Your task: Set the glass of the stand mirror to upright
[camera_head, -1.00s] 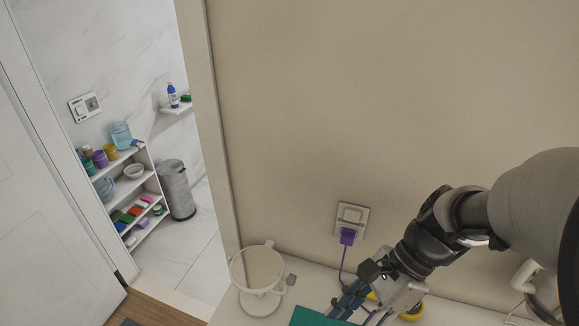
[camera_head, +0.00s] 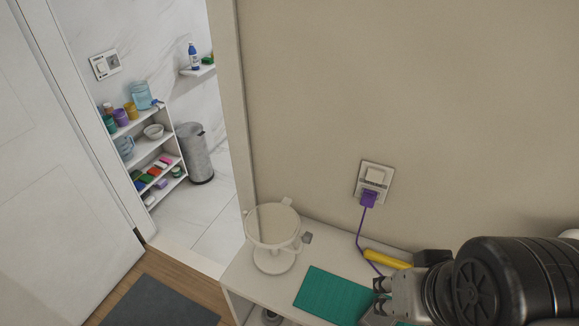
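The stand mirror (camera_head: 275,262) stands on the left part of a white tabletop, beside the wall corner. Its round glass (camera_head: 271,226) sits in a pale ring on a round foot. The glass looks tilted back, its face turned partly upward; the exact angle is hard to read. A small grey knob (camera_head: 307,238) sticks out at the ring's right side. My gripper (camera_head: 380,296) is low at the right, pointing left over the table, apart from the mirror. Its finger parts are small and foreshortened, so its opening is unclear. I see nothing held in it.
A green mat (camera_head: 333,294) lies between the mirror and my gripper. A yellow object (camera_head: 387,259) lies behind my gripper. A purple plug (camera_head: 369,198) in the wall socket trails a cord to the table. A doorway opens at the left.

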